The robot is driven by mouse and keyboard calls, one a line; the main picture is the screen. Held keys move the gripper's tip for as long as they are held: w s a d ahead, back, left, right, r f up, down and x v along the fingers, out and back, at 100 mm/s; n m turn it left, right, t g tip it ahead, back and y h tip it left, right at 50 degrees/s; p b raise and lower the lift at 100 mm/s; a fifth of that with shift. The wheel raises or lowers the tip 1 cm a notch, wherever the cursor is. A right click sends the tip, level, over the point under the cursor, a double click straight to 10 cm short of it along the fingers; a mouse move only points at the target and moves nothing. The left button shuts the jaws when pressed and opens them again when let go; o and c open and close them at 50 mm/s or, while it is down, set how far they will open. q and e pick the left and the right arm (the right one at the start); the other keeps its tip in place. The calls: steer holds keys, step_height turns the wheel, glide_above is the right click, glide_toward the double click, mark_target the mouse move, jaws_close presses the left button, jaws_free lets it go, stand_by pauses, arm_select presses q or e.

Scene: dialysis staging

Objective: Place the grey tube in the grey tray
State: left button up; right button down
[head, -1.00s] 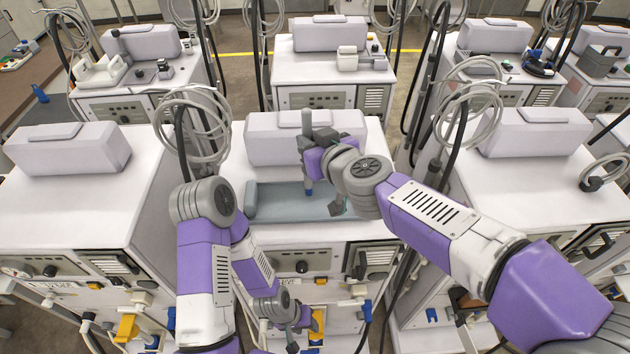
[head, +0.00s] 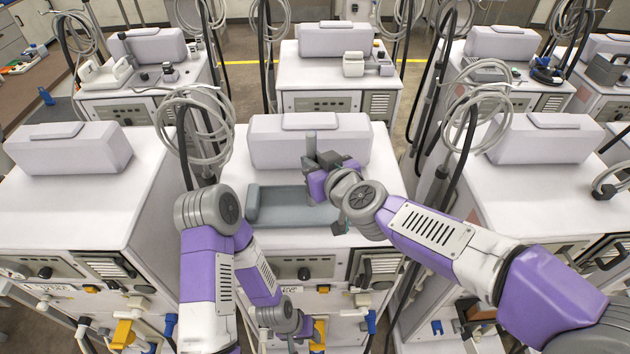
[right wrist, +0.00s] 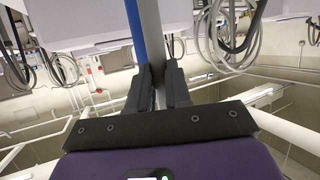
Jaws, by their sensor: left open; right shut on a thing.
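The grey tube (head: 311,145) stands upright in the head view, its upper part showing above my right gripper and its lower part hidden. My right gripper (head: 318,166) is shut on it, over the back right part of the tray in the picture. In the right wrist view, the grey tube (right wrist: 157,35) runs up from between the fingers, with a blue strip beside it. The grey tray (head: 275,214) lies on the white top of the middle machine; its right part is partly covered by my right arm. My left gripper (head: 296,328) is open and empty, low in front of this machine.
A white box-shaped housing (head: 275,150) stands behind the tray. Similar white machines stand left, right and behind, with coiled hoses (head: 197,120) and dark poles between them. The machine's front has knobs and coloured connectors near my left gripper.

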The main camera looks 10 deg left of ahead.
step_height(320, 180, down, 4)
steer(key=b, duration=0.2)
steer(key=shift+r+b, duration=0.15)
steer(key=shift+b, duration=0.25)
steer(key=c, duration=1.1)
jaws_free()
steer(key=shift+o, duration=0.2)
